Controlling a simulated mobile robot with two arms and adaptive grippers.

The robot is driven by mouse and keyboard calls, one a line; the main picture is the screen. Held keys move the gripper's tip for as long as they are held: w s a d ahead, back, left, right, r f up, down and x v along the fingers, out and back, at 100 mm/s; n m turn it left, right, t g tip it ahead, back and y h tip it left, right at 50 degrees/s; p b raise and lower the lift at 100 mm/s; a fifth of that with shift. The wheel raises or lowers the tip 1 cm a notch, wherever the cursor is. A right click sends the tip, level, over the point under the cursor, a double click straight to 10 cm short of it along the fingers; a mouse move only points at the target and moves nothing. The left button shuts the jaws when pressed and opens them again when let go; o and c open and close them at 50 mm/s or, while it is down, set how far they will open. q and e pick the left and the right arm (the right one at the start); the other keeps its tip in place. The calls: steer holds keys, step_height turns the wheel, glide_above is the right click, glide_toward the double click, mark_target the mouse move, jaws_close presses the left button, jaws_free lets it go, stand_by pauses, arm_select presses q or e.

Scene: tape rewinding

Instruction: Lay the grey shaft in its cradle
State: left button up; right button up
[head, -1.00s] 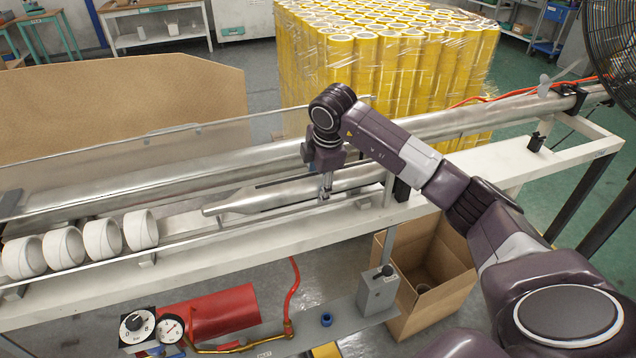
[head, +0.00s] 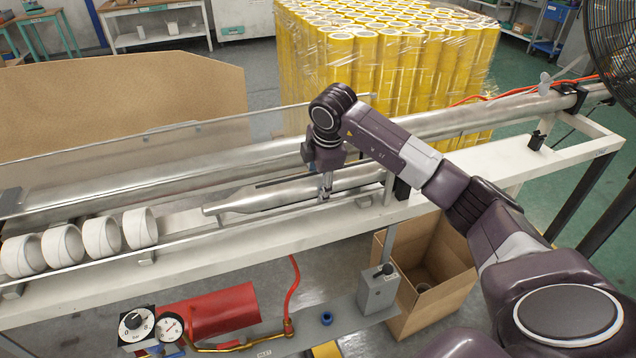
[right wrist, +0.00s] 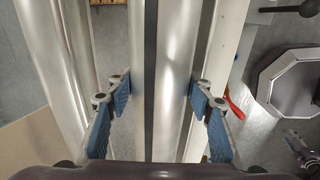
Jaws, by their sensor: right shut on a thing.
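The grey shaft (head: 262,199) is a long metallic bar with a tapered left end and a dark slot along it. It lies lengthwise along the white bench frame in the head view, and whether it touches its supports cannot be told. My right gripper (head: 325,193) points down and is shut on the shaft, near its middle. In the right wrist view the blue-padded fingers stand on both sides of the shaft (right wrist: 174,60). A dark upright bracket (head: 402,188) stands at the shaft's right end; whether it is part of the cradle is unclear. My left gripper is out of view.
Several white rolls (head: 101,236) sit in a row at the left. A long metal tube (head: 450,122) runs behind the shaft. A clear panel (head: 120,150) stands behind the rolls. A cardboard box (head: 425,275) and a red cylinder (head: 223,310) are below the bench.

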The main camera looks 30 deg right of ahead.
steer(key=shift+f, duration=0.1)
stand_by(0.3)
steer(key=o, duration=1.8)
steer(key=shift+s, duration=0.1)
steer(key=shift+c, duration=0.2)
steer(key=shift+s+f, duration=0.1)
steer(key=shift+f, duration=0.15)
steer(key=v, duration=1.2)
steer(key=shift+r, duration=0.25)
